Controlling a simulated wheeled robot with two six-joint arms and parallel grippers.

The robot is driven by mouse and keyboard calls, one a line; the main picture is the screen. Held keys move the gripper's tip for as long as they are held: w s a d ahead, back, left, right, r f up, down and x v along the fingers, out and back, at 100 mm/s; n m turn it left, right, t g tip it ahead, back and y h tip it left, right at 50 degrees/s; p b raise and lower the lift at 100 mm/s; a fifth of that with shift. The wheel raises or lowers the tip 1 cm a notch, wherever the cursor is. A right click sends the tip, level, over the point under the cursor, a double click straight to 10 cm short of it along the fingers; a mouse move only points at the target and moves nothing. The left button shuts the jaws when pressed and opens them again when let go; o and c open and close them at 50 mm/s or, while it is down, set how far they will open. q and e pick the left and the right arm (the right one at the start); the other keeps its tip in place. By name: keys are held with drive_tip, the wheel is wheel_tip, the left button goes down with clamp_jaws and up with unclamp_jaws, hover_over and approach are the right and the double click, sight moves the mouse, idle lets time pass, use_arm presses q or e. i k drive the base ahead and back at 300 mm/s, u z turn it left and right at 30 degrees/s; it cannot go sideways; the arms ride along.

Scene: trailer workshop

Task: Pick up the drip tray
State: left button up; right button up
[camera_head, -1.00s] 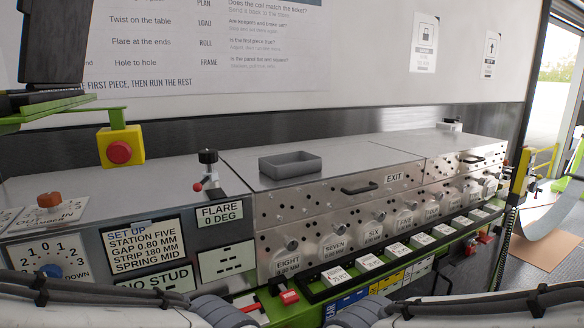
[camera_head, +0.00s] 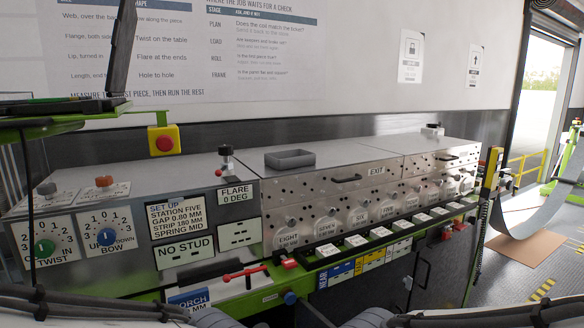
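The drip tray (camera_head: 290,158) is a small grey, open, rectangular tray. It sits on the flat metal top of the long machine, near that top's left end, and looks empty. My two arms show only in part along the bottom edge of the head view. Neither gripper's fingers are in the picture, so nothing is seen touching the tray.
The machine's front (camera_head: 330,203) carries knobs and labelled plates. A yellow box with a red button (camera_head: 164,139) hangs left of the tray. A black-knobbed lever (camera_head: 226,160) stands close to the tray's left. Floor is open at the right, beside a curved metal sheet (camera_head: 540,205).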

sight(290, 159)
drive_tip(key=u, duration=0.5)
drive_tip(key=i, duration=1.15)
drive_tip(key=z, duration=0.3)
